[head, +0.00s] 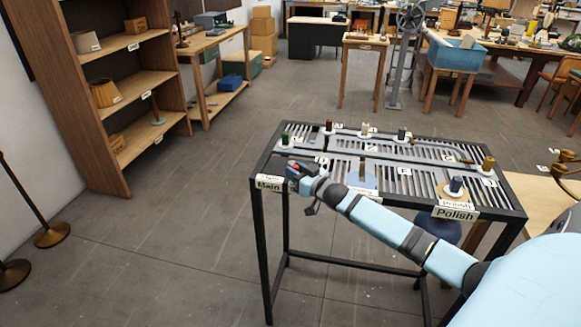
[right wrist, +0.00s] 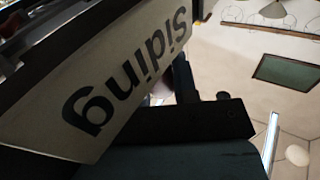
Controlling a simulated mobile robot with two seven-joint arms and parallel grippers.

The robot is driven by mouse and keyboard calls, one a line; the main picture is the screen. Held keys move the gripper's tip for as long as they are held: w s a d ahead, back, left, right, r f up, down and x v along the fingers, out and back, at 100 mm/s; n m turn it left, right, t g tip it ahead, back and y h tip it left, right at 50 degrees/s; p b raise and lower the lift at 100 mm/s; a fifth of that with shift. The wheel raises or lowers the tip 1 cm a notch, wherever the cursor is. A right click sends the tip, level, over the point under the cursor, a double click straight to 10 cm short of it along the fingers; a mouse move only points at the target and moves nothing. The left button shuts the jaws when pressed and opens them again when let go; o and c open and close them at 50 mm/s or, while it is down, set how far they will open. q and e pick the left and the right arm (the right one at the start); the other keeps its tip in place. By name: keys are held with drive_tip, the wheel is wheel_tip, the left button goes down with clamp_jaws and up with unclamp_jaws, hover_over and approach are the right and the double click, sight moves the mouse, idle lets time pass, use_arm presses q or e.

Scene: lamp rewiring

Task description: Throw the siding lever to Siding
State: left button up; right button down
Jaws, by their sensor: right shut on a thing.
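In the right wrist view a pale sign reading "Siding" (right wrist: 130,75) shows large and upside down, right by the dark gripper parts (right wrist: 190,120). I cannot make out the lever's position. My left gripper is not in view.
A "Polish" sign (head: 457,214) hangs at the table's front right. Several small coloured pegs, such as a green one (head: 285,139), stand on the table top. A wooden shelf (head: 118,95) stands at the left. The floor between shelf and table is clear.

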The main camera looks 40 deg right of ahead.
drive_tip(key=shift+s+d+r+n+y, duration=0.1)
drive_tip(key=shift+d+n+y, duration=0.25)
drive_tip(key=shift+y, duration=0.3)
drive_tip(key=shift+s+d+r+n+y, duration=0.1)
drive_tip(key=shift+d+n+y, duration=0.15)
drive_tip(key=shift+n+y, duration=0.3)
drive_tip(key=c, duration=1.1)
unclamp_jaws()
drive_tip(key=shift+o, duration=0.9)
drive_tip(key=shift+f, duration=0.1)
drive_tip(key=shift+s+f, duration=0.1)
drive_tip(key=shift+s+d, duration=0.1)
drive_tip(key=shift+s, duration=0.2)
drive_tip(key=s+d+b, duration=0.1)
drive_tip(key=s+d, duration=0.2)
drive_tip(key=s, duration=0.9)
drive_tip(key=shift+s, duration=0.3)
